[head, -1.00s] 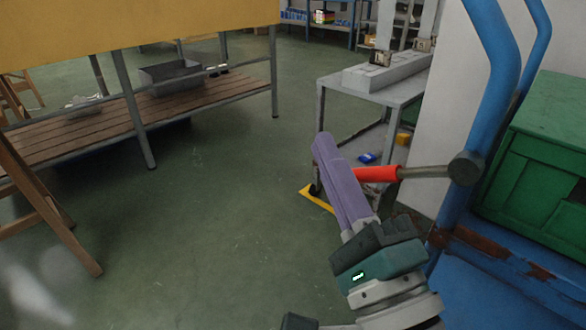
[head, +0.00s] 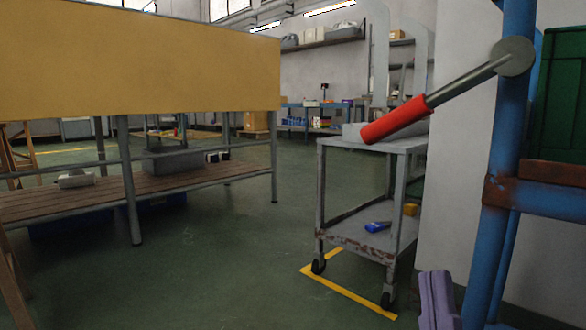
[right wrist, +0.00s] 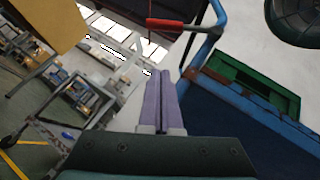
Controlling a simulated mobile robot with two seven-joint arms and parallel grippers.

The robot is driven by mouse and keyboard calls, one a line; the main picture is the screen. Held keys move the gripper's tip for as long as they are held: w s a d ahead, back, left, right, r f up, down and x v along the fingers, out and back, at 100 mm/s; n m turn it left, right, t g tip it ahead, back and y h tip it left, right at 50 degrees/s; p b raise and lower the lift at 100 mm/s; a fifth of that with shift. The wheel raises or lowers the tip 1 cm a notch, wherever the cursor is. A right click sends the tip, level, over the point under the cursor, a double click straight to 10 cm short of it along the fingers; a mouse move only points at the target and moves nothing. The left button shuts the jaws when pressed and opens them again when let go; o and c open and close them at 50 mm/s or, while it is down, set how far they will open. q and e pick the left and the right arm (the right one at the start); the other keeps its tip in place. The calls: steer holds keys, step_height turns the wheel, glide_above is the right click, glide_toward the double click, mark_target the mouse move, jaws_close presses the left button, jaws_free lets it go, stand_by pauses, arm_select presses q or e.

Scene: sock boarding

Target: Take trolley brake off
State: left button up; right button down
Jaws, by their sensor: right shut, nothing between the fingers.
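The brake lever has a red grip (head: 396,119) on a grey rod. The rod joins a round grey pivot (head: 514,56) on the blue trolley frame (head: 503,150). The lever slants down to the left from the pivot. My right gripper (head: 437,285) shows at the bottom right as purple fingers, below the lever and apart from it. In the right wrist view the purple fingers (right wrist: 165,82) are shut and empty, and the red grip (right wrist: 171,25) lies beyond their tips. My left gripper is not in view.
A grey wheeled cart (head: 345,235) stands behind the lever, over yellow floor tape (head: 352,294). A green box (head: 562,130) is on the blue trolley. Green floor between is clear.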

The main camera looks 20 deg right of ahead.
mark_target(429, 103)
steer(key=shift+r, duration=0.1)
steer(key=a+r+p+x, duration=0.1)
steer(key=a+p+x, duration=0.1)
steer(key=x, duration=1)
steer(key=shift+w+r, duration=0.2)
steer(key=shift+r, duration=0.15)
steer(key=shift+a, duration=0.1)
